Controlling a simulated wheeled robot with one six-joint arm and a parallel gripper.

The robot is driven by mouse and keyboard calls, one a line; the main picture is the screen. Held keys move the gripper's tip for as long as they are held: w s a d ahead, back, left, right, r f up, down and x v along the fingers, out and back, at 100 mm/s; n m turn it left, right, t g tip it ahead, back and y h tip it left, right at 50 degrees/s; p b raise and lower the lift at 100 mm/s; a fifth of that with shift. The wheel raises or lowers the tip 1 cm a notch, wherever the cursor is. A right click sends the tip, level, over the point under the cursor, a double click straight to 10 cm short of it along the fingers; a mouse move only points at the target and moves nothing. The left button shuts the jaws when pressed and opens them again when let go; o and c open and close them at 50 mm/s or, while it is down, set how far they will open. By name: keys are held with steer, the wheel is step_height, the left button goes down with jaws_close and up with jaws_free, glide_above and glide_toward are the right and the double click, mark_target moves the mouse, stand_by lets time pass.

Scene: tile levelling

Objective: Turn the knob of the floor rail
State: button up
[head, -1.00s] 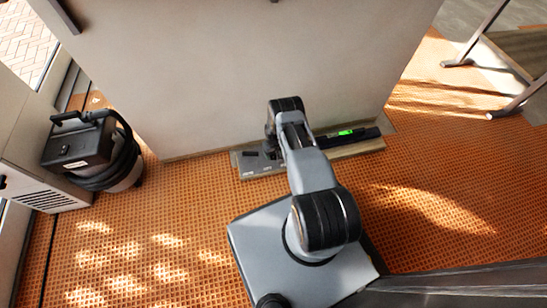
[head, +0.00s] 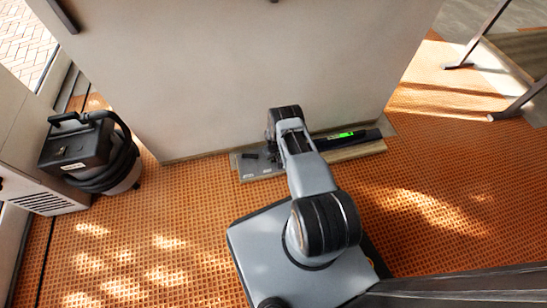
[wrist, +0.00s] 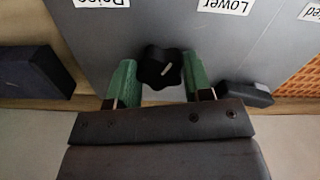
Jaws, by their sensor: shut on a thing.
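The black star-shaped knob (wrist: 161,68) of the floor rail shows in the wrist view, with a pale line mark on its face. It sits on a grey plate (wrist: 240,55) with labels reading "Raise" and "Lower" near the top edge. My gripper (wrist: 159,80) is shut on the knob, one green finger at each side of it. In the head view the floor rail (head: 360,150) lies along the foot of the pale wall. My arm hides the knob and fingertips there.
A black bar with a lit green display (head: 345,135) lies on the rail. A dark vacuum cleaner (head: 80,150) stands at the left beside a pale cabinet. A metal stand (head: 500,70) is at the upper right. Orange patterned floor (head: 430,200) is clear around the rail.

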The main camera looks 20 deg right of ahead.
steer(key=shift+c, duration=1.3)
steer(key=shift+w+f+m+b, duration=0.1)
steer(key=shift+f+m+b, duration=0.1)
steer(key=shift+m+b, duration=0.8)
steer(key=shift+r+m+b, duration=0.2)
steer(key=shift+m+b, duration=0.35)
steer(key=shift+m, duration=0.85)
steer(key=o, duration=0.9)
step_height(320, 180, up, 14)
steer(key=p, duration=0.6)
steer(key=shift+f, duration=0.1)
